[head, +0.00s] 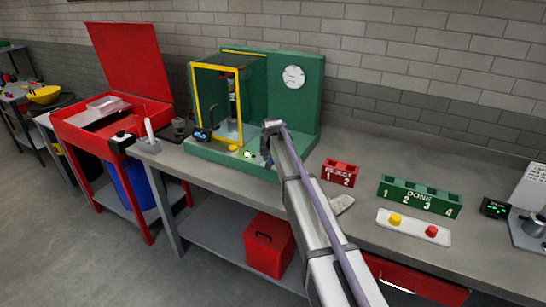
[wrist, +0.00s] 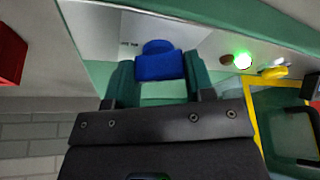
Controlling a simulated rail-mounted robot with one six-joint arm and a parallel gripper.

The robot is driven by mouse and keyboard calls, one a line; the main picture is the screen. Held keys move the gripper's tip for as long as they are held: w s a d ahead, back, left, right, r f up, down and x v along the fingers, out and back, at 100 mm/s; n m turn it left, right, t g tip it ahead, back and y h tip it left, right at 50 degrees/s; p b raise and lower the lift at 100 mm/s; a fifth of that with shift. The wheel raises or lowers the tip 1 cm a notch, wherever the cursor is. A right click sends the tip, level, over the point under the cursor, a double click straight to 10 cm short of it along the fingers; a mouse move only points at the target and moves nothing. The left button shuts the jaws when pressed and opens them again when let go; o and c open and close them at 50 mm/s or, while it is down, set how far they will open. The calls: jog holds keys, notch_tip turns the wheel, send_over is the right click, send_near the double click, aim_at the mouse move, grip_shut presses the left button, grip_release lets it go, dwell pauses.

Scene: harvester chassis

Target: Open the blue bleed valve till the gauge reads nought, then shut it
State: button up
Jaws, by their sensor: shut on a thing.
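In the wrist view, the blue bleed valve (wrist: 160,66) is a blue knob on a pale panel edged in green. My gripper (wrist: 160,72) has one finger on each side of the knob and is shut on it. In the head view, my gripper (head: 267,146) is at the front right of the green rig (head: 306,115), and it hides the valve. The round white gauge (head: 293,76) is on the rig's upright back panel. Its needle is too small to read.
A yellow-framed guard (head: 217,65) stands on the rig's left. A green lamp (wrist: 243,60) glows near a yellow knob (wrist: 275,72). Right of my arm are a red reject rack (head: 341,173), a green done rack (head: 419,195) and a two-button panel (head: 413,227).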

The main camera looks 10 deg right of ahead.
jog(key=shift+m+h, duration=0.5)
jog(key=shift+m, duration=0.8)
jog(key=shift+g, duration=0.3)
jog(key=o, duration=0.9)
jog(key=p+v, duration=1)
jog(key=shift+s+a+r, duration=0.15)
jog(key=shift+s+r, duration=0.05)
jog(key=shift+r, duration=0.1)
